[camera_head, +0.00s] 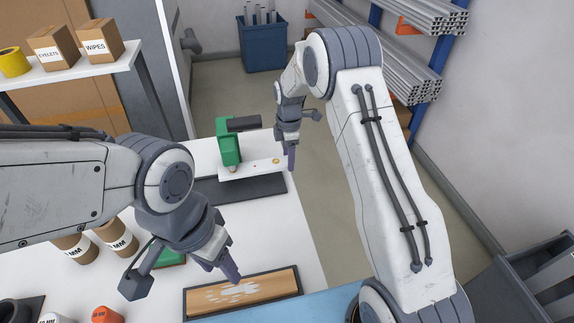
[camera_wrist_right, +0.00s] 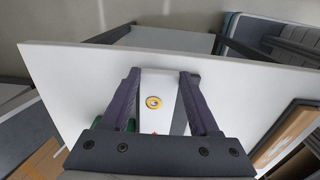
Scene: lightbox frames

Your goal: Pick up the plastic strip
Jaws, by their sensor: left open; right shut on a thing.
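The white plastic strip (camera_head: 248,170) extends from the green press toward my right gripper in the head view. A brass-coloured eyelet ring shows near its end. My right gripper (camera_head: 291,163) is at that right end, over the table's far edge. In the right wrist view, my right gripper's two purple fingers (camera_wrist_right: 158,103) stand on either side of the strip (camera_wrist_right: 158,84) and are shut on it, with the ring between them. My left gripper (camera_head: 233,273) is open and empty, over a framed brown tray (camera_head: 275,284) with pale pieces in it.
The green press (camera_head: 228,143) stands at the back of the white table (camera_head: 300,237), by a dark mat (camera_head: 235,190). Brown rolls (camera_head: 118,236) and an orange-topped container (camera_head: 106,315) are at left. A blue bin (camera_head: 262,45) stands on the floor behind.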

